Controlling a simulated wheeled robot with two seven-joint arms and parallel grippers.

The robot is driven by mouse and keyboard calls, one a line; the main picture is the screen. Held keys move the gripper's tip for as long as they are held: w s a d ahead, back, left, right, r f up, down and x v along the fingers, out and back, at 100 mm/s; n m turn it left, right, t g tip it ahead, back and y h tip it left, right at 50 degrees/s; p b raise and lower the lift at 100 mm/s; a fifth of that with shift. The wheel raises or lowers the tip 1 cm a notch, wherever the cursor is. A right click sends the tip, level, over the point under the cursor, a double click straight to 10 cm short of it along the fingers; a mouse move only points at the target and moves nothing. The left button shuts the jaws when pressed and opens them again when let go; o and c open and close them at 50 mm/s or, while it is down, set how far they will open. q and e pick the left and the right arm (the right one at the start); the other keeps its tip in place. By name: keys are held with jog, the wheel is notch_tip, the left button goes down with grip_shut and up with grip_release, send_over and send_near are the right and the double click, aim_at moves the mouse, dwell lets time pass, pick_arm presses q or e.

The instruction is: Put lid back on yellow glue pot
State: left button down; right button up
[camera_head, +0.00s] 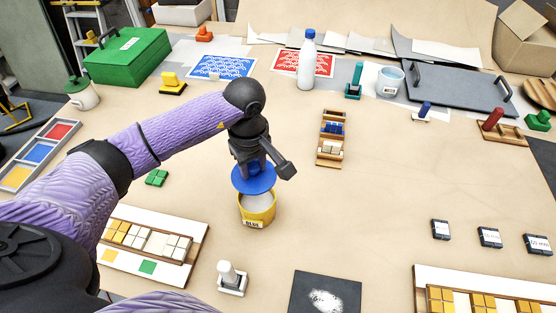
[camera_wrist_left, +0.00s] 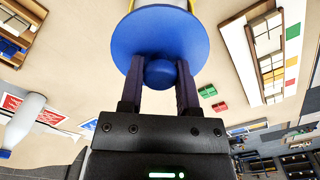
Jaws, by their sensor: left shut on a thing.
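The yellow glue pot (camera_head: 257,211) stands upright on the table near the middle, with pale contents and a white label on its front. The blue lid (camera_head: 253,180) is over the back of the pot's mouth; part of the open mouth shows in front of it. My left gripper (camera_head: 254,164) is shut on the lid's knob from above. In the left wrist view the blue lid (camera_wrist_left: 160,40) shows its round top, with its knob between the two fingers. A thin yellow edge of the pot shows behind it. I cannot tell whether lid and pot touch. My right gripper is not in view.
A wooden holder with blue and white tiles (camera_head: 331,137) stands behind right of the pot. A tile panel (camera_head: 190,262) lies at left front, a white-handled tool (camera_head: 231,278) in front, and a dark square plate (camera_head: 325,292) at right front. Table right of the pot is clear.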

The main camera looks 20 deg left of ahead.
pick_arm(q)
jog(key=shift+s+f+b, duration=0.15)
jog(key=shift+f+b, duration=0.35)
jog(key=shift+f, duration=0.15)
notch_tip(320, 180, down, 5)
jog(key=b, duration=0.4)
jog(key=shift+d, duration=0.1)
jog(key=shift+f, duration=0.2)
jog(key=shift+r, duration=0.15)
jog(key=shift+f+b, duration=0.2)
jog(key=shift+b, duration=0.5)
dwell(0.7)
